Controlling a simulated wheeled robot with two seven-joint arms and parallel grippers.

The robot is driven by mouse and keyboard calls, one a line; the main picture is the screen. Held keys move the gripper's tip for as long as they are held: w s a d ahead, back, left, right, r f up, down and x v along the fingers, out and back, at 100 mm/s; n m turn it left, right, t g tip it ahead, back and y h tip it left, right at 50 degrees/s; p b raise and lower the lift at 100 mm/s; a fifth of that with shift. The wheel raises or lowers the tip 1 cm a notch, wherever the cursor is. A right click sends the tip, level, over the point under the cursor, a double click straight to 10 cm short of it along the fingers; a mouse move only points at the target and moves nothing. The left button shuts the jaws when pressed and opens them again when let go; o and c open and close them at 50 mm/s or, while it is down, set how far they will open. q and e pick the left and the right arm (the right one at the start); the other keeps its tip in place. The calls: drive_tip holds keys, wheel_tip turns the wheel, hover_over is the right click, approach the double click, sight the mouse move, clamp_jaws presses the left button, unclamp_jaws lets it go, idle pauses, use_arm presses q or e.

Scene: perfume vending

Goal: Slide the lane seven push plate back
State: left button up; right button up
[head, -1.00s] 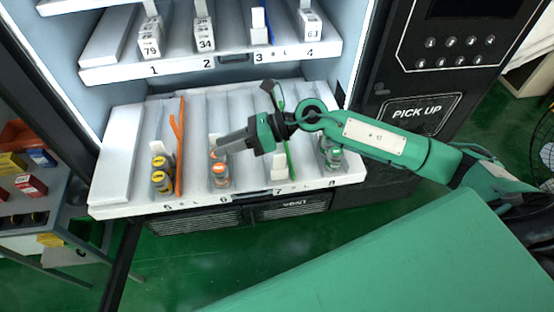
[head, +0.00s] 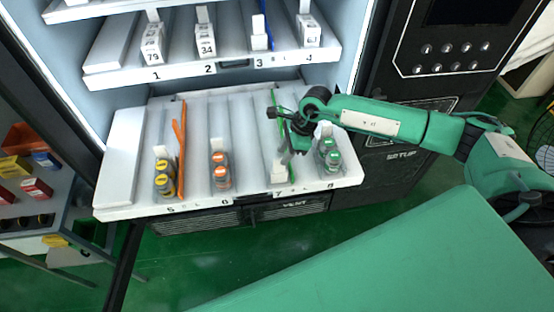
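Lane seven is on the lower white shelf (head: 130,207), at the front label 7. Its white push plate (head: 279,173) stands near the front of the lane, partly hidden by my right gripper. My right gripper (head: 284,158) points down over lane seven, with its grey fingers at or very close to the plate. I cannot tell whether they touch it or how far apart they are. A green divider strip (head: 275,112) runs along lane seven behind the gripper. My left gripper is not in view.
Green-capped bottles (head: 330,158) stand in lane eight, close right of my gripper. Orange-capped bottles (head: 220,172) are in lane six, yellow-capped ones (head: 164,180) in lane five beside an orange divider (head: 180,145). The upper shelf (head: 215,66) overhangs behind.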

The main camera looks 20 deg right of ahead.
sight(280, 159)
drive_tip(key=p+x, duration=0.2)
drive_tip(key=x, duration=0.4)
drive_tip(key=shift+a+f, duration=0.15)
drive_tip(key=shift+c, duration=0.2)
clamp_jaws()
